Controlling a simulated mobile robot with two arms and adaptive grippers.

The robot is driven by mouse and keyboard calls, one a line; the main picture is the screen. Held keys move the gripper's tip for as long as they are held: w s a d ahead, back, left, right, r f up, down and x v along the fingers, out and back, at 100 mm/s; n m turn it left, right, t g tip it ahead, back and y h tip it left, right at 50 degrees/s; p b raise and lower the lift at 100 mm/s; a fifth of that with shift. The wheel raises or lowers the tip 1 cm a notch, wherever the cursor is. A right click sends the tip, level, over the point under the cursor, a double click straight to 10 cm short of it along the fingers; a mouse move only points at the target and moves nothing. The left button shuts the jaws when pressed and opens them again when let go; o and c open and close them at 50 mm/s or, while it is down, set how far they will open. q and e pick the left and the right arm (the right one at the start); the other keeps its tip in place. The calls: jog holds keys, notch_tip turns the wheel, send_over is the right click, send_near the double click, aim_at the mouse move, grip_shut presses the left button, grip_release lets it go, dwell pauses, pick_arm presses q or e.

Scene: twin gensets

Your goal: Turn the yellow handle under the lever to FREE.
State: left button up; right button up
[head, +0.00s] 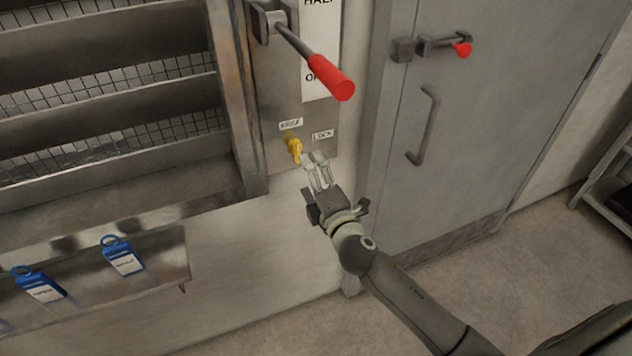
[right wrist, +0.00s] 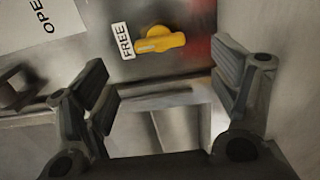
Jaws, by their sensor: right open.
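The yellow handle (head: 295,149) is low on the metal panel (head: 290,93), below the big lever with the red grip (head: 332,78). Its long part runs roughly up and down the panel. A FREE label (right wrist: 126,40) is beside the handle, which also shows in the right wrist view (right wrist: 160,40). In the head view a LOCK label (head: 322,134) sits to the upper right of the handle. My right gripper (head: 314,160) is open and empty, just right of and below the handle. In the wrist view the handle is beyond the spread fingers, apart from them.
A grey door (head: 480,120) with a bar handle (head: 424,125) and a small red-tipped latch (head: 445,46) stands to the right. Louvres (head: 110,90) are to the left. Floor is clear below.

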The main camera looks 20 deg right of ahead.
jog(key=shift+s, duration=1.25)
